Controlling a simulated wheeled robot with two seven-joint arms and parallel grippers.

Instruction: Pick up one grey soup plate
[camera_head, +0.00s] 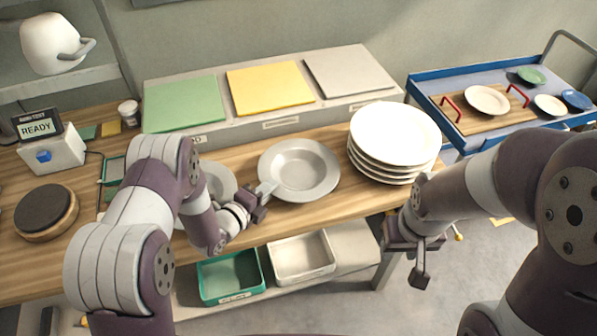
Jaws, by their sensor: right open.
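A grey soup plate (300,165) with a wide rim and a sunken middle lies on the wooden counter. My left gripper (263,198) is at the near left edge of this plate, with a fingertip at the rim. I cannot tell whether its fingers are shut on the rim. Another grey plate (218,180) lies to the left, partly hidden behind my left arm. My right gripper (421,262) is open and empty, in front of the counter's right end and below the plate stack.
A stack of several white plates (395,135) stands right of the soup plate. Behind are green (185,104), yellow (268,88) and grey (350,71) mats on a raised ledge. A blue-edged trolley (425,105) stands right. Green (230,276) and white (301,257) bins sit below.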

